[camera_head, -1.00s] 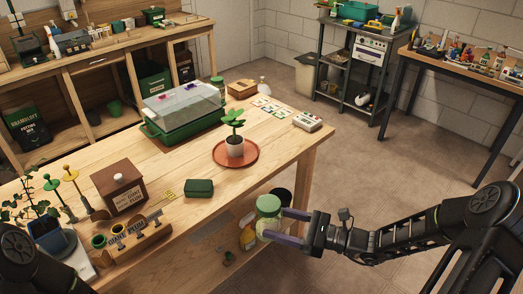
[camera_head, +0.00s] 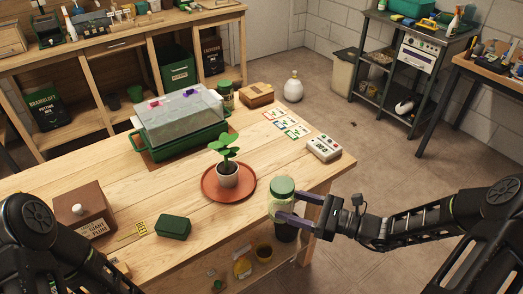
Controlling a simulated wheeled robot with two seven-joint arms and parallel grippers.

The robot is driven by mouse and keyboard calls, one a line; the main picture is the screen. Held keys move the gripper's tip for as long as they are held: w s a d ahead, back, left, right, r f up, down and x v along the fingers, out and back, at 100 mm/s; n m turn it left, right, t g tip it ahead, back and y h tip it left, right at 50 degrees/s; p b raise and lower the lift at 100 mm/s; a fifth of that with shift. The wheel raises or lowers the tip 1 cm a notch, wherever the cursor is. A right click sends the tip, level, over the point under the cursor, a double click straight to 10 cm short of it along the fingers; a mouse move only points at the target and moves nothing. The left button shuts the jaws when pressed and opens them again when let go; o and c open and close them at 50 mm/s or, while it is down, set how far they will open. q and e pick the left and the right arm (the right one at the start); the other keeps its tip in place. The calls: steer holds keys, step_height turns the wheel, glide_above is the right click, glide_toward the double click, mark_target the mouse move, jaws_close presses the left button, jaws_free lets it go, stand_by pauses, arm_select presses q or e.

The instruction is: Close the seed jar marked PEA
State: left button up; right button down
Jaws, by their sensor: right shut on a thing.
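My right gripper (camera_head: 282,206) is shut on a clear jar (camera_head: 278,208) with a green lid (camera_head: 283,186). The jar is upright at the table's right front edge, and the fingers reach it from the right. I cannot read a label on it, nor tell whether the lid is fully seated. Another green-lidded jar (camera_head: 227,97) stands at the back of the table, beside the propagator; its marking is not readable. My left arm shows at the lower left, but its gripper is out of view.
A potted seedling (camera_head: 228,176) stands on a terracotta saucer (camera_head: 212,193), left of the held jar. A green box (camera_head: 173,227), a brown box (camera_head: 80,207) and a propagator (camera_head: 181,125) are on the wooden table (camera_head: 120,170). A white device (camera_head: 323,148) sits near the right corner.

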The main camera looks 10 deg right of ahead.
steer(key=shift+r, duration=0.1)
